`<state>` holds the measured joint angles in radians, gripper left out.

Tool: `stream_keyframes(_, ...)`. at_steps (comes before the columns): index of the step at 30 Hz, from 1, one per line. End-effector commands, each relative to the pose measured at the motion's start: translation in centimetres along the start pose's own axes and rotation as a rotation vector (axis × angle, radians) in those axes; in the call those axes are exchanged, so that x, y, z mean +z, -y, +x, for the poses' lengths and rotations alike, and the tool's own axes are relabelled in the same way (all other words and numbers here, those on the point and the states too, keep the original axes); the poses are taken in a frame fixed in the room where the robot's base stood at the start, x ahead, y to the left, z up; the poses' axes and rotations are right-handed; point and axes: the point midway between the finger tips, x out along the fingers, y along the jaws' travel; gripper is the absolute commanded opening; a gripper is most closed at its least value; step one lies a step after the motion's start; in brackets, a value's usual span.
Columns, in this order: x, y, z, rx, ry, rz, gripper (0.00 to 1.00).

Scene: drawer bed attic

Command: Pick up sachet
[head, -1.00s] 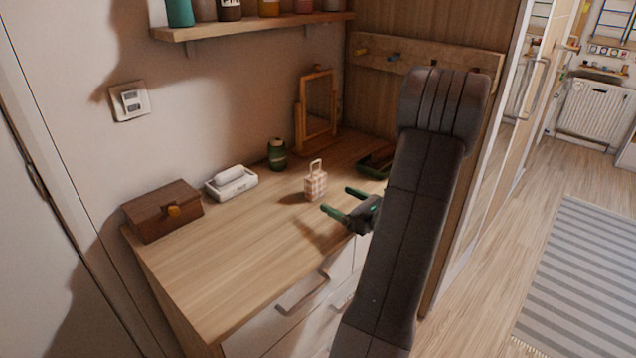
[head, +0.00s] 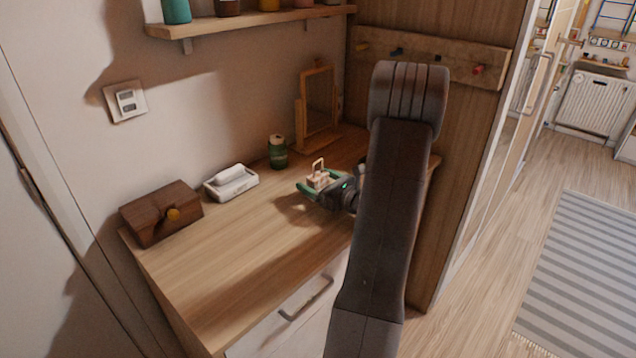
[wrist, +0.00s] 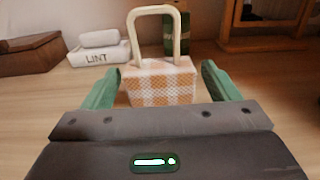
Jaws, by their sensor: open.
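In the head view the sachet (head: 320,177) is partly hidden behind my gripper (head: 308,180). In the wrist view my gripper (wrist: 157,78) is open, with one green finger on each side of the sachet. Narrow gaps show between the fingers and the bag.
A brown wooden box (head: 160,212), a white lint holder (head: 231,183), a green jar (head: 277,153) and a framed mirror (head: 317,108) stand along the back. A shelf (head: 250,20) hangs above. The dresser's front left is clear.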

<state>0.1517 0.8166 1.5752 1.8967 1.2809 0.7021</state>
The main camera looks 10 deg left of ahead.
Motion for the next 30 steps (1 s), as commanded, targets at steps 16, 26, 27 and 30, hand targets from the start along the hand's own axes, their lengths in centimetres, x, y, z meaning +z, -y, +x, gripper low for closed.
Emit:
stream_keyframes(16, 0.1, 0.0, -0.1, 0.0, 0.0, -0.001, 0.3)
stream_keyframes(26, 4.6, 0.0, 0.0, 0.0, 0.003, -0.006, 0.29)
stream_keyframes(27, 5.4, 0.0, 0.0, 0.0, 0.003, -0.007, 0.29)
stream_keyframes(30, 7.2, -0.1, -0.1, 0.002, 0.002, -0.005, 0.29)
